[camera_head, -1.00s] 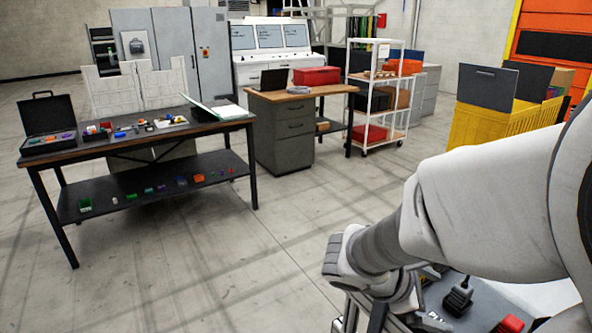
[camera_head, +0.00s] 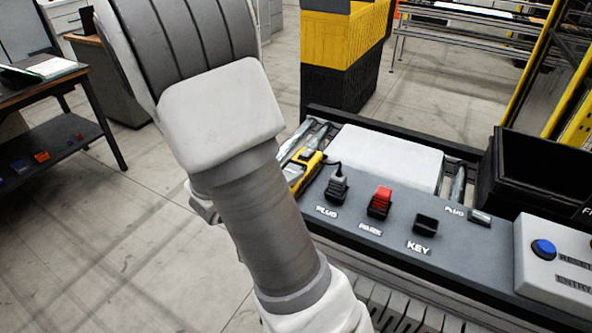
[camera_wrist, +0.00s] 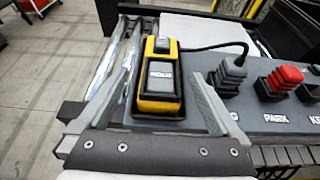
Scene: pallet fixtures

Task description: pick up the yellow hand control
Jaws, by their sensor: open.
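The yellow hand control (camera_head: 302,174) with black parts lies at the left end of the grey panel in the head view, partly hidden by my arm. In the wrist view the hand control (camera_wrist: 160,88) fills the middle, with a dark cable running right to a plug. My gripper (camera_wrist: 163,72) is open, with one finger on each side of the hand control in that picture. I cannot tell whether the fingers touch it or how far above it they are. In the head view my gripper is hidden behind my arm.
The grey panel (camera_head: 455,258) carries the dark plug (camera_head: 337,187), a red park switch (camera_head: 379,202) and a key block (camera_head: 426,224). A black bin (camera_head: 535,185) and a button box (camera_head: 552,262) stand to the right. Metal rails (camera_wrist: 112,70) run left of the hand control.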

